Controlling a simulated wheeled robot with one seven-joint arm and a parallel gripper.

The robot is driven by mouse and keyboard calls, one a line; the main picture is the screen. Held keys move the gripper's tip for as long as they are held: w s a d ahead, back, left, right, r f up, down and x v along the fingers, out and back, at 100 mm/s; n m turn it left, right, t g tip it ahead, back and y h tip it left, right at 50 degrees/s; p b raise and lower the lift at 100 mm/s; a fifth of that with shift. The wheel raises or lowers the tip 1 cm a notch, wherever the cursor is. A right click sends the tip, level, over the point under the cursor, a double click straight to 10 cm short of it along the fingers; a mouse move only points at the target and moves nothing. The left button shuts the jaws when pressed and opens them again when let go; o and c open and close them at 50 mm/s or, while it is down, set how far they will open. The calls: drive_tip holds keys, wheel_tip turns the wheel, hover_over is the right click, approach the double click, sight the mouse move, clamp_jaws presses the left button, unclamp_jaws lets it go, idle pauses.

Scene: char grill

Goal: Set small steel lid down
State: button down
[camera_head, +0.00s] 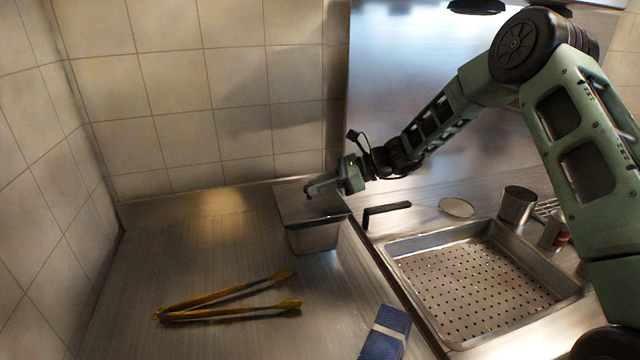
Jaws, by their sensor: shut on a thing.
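A small steel lid (294,207) is a flat grey plate at the top of a small steel pan (315,238) on the counter. I cannot tell whether the lid rests on the rim or hovers just above it. My gripper (316,190) reaches in from the right and is shut on the lid near its middle. The lid's handle and the contact with my fingers are too small to make out. The inside of the pan is hidden.
Yellow-handled tongs (230,299) lie on the counter in front. A blue box (387,334) is at the front edge. Right of the pan are a black-handled tool (386,209), a round disc (457,207), a steel cup (517,205) and a perforated tray (470,270).

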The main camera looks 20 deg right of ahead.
drive_tip(key=shift+f, duration=0.3)
drive_tip(key=c, duration=1.2)
unclamp_jaws()
drive_tip(key=shift+o, duration=0.2)
